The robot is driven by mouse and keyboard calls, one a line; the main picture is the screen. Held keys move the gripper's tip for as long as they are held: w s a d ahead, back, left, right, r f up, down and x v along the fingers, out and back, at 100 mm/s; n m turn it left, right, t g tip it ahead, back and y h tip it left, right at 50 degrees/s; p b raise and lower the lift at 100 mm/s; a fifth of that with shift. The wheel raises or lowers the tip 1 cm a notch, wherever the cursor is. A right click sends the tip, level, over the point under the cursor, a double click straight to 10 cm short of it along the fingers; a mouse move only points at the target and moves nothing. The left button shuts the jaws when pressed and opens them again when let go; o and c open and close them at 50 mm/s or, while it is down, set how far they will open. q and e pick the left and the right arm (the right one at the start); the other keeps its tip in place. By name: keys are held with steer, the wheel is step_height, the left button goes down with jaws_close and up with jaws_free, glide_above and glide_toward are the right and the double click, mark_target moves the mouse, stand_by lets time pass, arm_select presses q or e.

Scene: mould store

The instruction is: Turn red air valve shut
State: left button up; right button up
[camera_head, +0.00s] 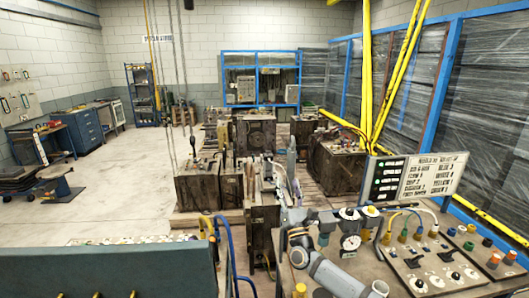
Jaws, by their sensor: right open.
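My right arm reaches in from the bottom edge as a grey tube, and its gripper (297,238) is at the left end of the bench, small and dark. It is open, and I see nothing between its fingers. It is left of the round gauge (350,242) and the dark-topped fittings beside it. I cannot pick out the red air valve with certainty. My left gripper is not in view.
A sloped panel with black knobs and coloured hose plugs (430,262) sits on the bench, with a sign board (418,176) behind it. A green cabinet (120,272) stands at front left. Dark mould blocks (197,187) fill the middle. The left floor (120,190) is mostly clear.

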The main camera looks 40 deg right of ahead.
steer(key=w+a+r+m+g+h, duration=0.2)
steer(key=w+r+h, duration=0.3)
steer(key=w+r, duration=0.4)
steer(key=shift+w+a+r+m, duration=0.2)
steer(key=shift+r+m, duration=0.3)
steer(key=shift+r, duration=0.2)
